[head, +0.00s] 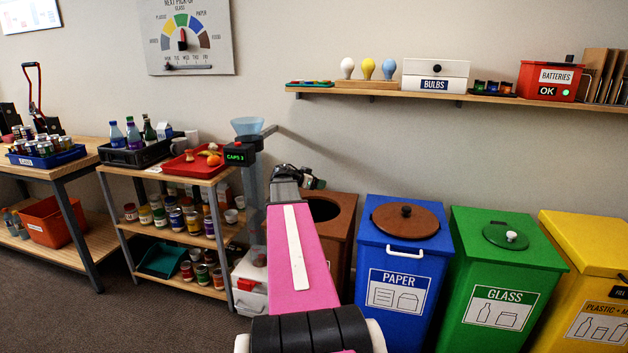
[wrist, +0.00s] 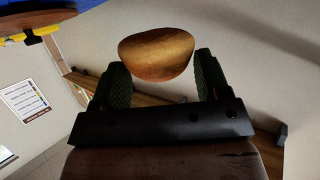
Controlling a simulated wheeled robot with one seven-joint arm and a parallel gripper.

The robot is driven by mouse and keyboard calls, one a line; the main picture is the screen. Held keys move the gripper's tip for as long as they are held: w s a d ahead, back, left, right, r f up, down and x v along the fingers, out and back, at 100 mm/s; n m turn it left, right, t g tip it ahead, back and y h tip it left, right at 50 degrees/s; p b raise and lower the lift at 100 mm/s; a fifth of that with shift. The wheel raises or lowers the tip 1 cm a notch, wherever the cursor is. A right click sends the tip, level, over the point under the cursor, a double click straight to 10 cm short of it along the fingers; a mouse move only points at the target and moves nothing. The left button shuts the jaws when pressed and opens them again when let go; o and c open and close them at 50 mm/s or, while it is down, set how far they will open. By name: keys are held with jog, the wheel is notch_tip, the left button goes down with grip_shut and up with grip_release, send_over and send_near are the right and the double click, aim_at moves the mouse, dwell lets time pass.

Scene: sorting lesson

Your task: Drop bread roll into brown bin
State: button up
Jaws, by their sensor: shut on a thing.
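The bread roll (wrist: 157,53) is golden brown and sits between the green pads of my gripper (wrist: 160,72) in the wrist view. My gripper is shut on it. In the head view my gripper (head: 311,180) is at the top of the brown bin, by its back edge; I cannot tell its exact height. The roll cannot be made out there. The brown bin (head: 346,222) stands against the wall, left of the blue bin. Its top shows a dark round opening, partly hidden by my pink arm.
The blue paper bin (head: 400,262) bears a round brown lid (head: 405,220). The green glass bin (head: 500,280) and yellow bin (head: 590,255) stand to its right. A shelf unit with a red tray (head: 192,168) and a scale (head: 240,152) is at left. A wall shelf (head: 420,95) runs above the bins.

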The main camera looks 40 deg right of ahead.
jog(key=shift+f, duration=2.3)
jog(key=o, duration=1)
jog(key=v, duration=1.1)
